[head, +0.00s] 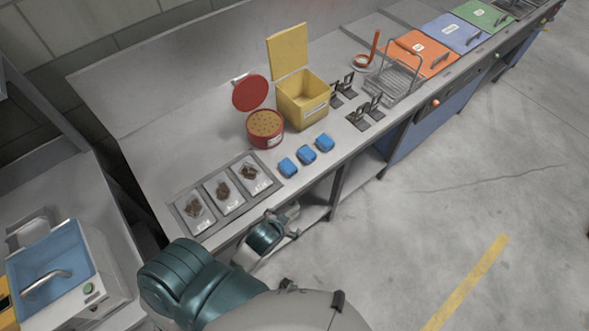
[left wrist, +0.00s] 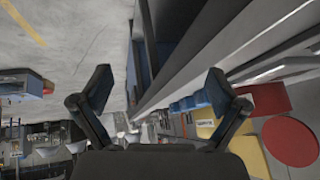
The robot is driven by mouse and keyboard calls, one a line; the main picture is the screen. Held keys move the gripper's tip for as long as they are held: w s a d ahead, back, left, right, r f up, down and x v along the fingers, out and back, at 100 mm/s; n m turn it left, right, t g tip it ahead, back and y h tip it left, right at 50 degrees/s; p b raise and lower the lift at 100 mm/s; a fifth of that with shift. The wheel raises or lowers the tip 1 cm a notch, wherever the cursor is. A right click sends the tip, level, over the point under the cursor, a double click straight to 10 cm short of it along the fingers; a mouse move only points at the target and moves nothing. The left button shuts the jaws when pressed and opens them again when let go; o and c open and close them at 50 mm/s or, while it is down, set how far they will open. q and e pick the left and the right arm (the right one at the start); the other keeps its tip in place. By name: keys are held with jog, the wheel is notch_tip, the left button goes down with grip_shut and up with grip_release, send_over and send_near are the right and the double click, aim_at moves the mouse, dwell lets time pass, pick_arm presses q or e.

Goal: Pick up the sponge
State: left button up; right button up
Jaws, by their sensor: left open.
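Three blue sponges (head: 306,155) lie in a short row near the front edge of the steel counter, right of a tray of patties or similar brown items. Blue shapes that look like the sponges (left wrist: 188,103) also show in the left wrist view, beyond the right finger. My left gripper (head: 291,213) is in front of the counter's front edge, below and apart from the sponges; its fingers are small and partly hidden in the head view. In the left wrist view my left gripper (left wrist: 159,88) has its fingers wide apart with nothing between them. My right gripper is not in view.
A grey tray (head: 215,228) lies left of the sponges. Behind them stand a red tub (head: 265,138) with its lid open and an open yellow box (head: 311,112). Black metal holders (head: 358,115) and a wire basket (head: 386,84) stand right. A shelf is below the counter (head: 345,140).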

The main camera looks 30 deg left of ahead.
pick_arm(q)
jog(key=w+d+r+m+t+h, duration=0.25)
jog(key=w+r+m+t, duration=0.35)
jog(key=w+r+t, duration=0.9)
jog(key=w+d+r+m+g+h, duration=0.2)
jog(key=d+r+m+g+h, duration=0.6)
jog(key=d+r+m+h, duration=0.75)
jog(key=m+g+y, duration=1.4)
jog(key=m+y, duration=0.3)
send_over(289, 164)
jog(key=s, duration=0.1)
notch_tip(289, 164, down, 12)
jog(key=shift+n, duration=0.35)
notch_tip(289, 164, down, 11)
jog(key=shift+r+p, duration=0.15)
jog(key=shift+p, duration=0.4)
jog(key=shift+a+f, duration=0.1)
jog(key=shift+f, duration=0.5)
jog(key=f, duration=0.2)
jog(key=w+f+p, duration=0.1)
jog(key=f, duration=0.2)
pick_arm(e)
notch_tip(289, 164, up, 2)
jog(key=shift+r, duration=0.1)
